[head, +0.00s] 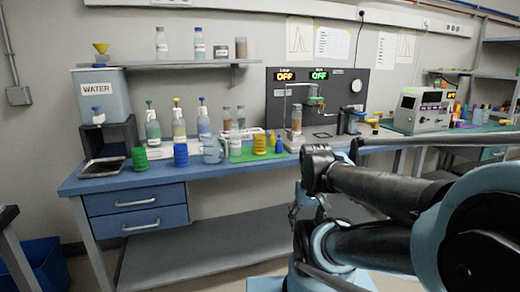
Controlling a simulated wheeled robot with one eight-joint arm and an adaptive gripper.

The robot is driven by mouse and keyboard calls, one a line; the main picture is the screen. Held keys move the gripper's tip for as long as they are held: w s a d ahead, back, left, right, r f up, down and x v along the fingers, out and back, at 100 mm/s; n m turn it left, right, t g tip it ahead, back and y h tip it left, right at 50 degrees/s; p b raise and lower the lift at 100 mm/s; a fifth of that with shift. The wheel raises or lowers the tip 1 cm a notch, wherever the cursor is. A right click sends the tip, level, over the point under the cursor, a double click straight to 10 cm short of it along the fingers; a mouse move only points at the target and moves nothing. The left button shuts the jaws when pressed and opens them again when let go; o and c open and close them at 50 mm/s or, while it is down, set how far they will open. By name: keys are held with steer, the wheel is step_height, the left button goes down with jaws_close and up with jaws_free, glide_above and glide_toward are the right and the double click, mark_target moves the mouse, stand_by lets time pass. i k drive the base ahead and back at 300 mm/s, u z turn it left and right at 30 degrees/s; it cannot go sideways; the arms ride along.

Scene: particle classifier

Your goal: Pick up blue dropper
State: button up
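A small blue dropper-shaped piece (278,145) stands on the blue workbench (128,180), at the right end of the green mat (239,156). A yellow one (271,138) stands just left of it. My dark arm is folded in the right foreground, below and right of the dropper and well apart from it. Small dark linkage parts show between my arm links, but I cannot make out the fingertips or whether they hold anything.
A yellow ringed container (259,145) stands left of the droppers. Green (140,158) and blue (181,155) ringed containers and a grey-blue mug (213,150) stand further left. Several bottles line the back. A stand with a brown-filled column (296,120) rises just behind the dropper's right.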

mark_target(278, 145)
steer(key=z, duration=1.2)
steer(key=k, duration=0.45)
steer(key=u, duration=0.5)
